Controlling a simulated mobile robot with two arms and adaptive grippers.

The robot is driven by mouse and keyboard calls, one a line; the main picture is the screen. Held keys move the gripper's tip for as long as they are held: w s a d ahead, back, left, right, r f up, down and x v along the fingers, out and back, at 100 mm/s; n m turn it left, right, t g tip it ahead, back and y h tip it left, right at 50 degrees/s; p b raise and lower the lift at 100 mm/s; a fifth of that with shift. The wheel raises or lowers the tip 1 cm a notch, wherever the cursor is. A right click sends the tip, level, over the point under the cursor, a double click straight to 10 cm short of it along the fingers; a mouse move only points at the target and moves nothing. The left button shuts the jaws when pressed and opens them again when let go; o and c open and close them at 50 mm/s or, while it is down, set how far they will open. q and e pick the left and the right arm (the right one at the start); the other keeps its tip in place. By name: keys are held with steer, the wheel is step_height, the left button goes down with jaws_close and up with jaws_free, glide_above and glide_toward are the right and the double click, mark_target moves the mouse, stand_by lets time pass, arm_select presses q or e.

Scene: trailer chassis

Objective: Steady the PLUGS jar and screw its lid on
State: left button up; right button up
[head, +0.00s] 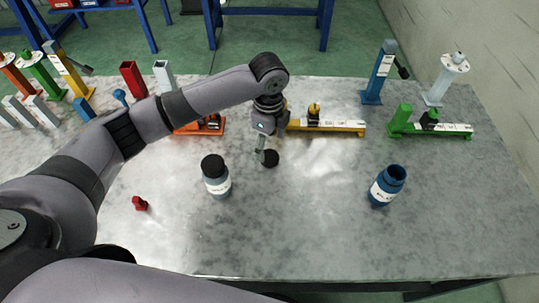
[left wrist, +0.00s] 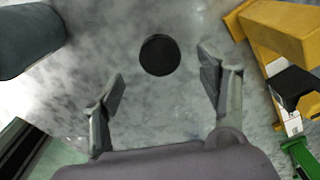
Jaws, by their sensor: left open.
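A round black lid (head: 270,158) lies flat on the grey table near its middle. It also shows in the left wrist view (left wrist: 160,55), just beyond the fingertips. My left gripper (head: 262,147) is above the table beside the lid, pointing down. In the left wrist view the left gripper (left wrist: 163,79) has its fingers spread with nothing between them. A blue jar (head: 386,187) with an open mouth and a white label stands to the right. Neither label is readable. My right gripper is out of view.
Yellow (head: 345,129) and green (head: 440,128) bracket parts lie behind the lid and the blue jar. A blue post (head: 378,75) and a white post (head: 444,80) stand at the back right. A small red piece (head: 140,203) lies front left. The front middle is clear.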

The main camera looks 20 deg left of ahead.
mark_target(269, 156)
arm_select(q)
steer(key=shift+f, duration=0.15)
step_height(269, 156, down, 4)
steer(key=shift+f+p, duration=0.15)
steer(key=shift+p, duration=0.7)
steer(key=shift+f, duration=0.3)
steer(key=shift+c, duration=0.2)
steer(key=c, duration=0.8)
